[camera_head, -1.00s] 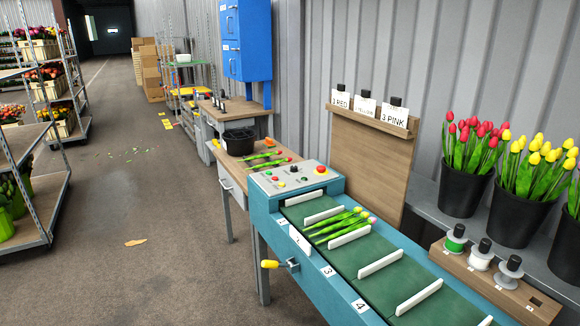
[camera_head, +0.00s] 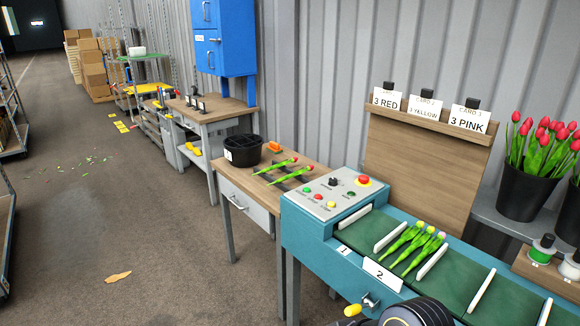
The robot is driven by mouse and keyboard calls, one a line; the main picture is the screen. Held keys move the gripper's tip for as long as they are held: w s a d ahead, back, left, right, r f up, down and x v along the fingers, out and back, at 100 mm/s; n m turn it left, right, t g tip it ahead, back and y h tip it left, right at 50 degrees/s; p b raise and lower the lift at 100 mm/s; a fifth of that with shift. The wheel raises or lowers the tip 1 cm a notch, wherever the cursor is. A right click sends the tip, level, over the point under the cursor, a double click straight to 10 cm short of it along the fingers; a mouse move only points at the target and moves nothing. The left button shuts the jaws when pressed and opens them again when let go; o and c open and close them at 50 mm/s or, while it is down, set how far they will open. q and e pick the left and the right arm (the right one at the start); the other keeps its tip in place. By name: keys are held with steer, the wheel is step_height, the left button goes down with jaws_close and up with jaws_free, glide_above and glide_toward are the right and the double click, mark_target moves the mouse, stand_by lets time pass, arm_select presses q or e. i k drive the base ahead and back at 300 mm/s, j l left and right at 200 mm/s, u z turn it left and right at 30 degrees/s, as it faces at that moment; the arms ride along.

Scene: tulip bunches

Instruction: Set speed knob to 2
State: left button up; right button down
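The control panel (camera_head: 311,202) is a light grey sloped plate on the left end of the teal conveyor machine. A small black knob (camera_head: 333,182) stands on its upper part, likely the speed knob; its setting and any number marks are too small to read. A red button on a yellow base (camera_head: 363,180) lies right of it, and a dark green button (camera_head: 351,194) lies below right. Small red, green and yellow buttons line the panel's front left. Neither gripper shows. A black rounded part of my arm (camera_head: 418,312) enters at the bottom edge.
The green belt (camera_head: 455,284) has white dividers, with a tulip bunch (camera_head: 414,245) between two of them. A yellow-handled crank (camera_head: 356,308) juts from the machine's front. A wooden table (camera_head: 262,184) with a black bucket (camera_head: 243,150) stands to the left.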

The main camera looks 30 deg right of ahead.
mark_target(332, 181)
steer(key=i+z, duration=0.3)
steer(key=i, duration=0.4)
steer(key=i+j+z, duration=0.3)
steer(key=i, duration=0.35)
steer(key=i+l, duration=0.05)
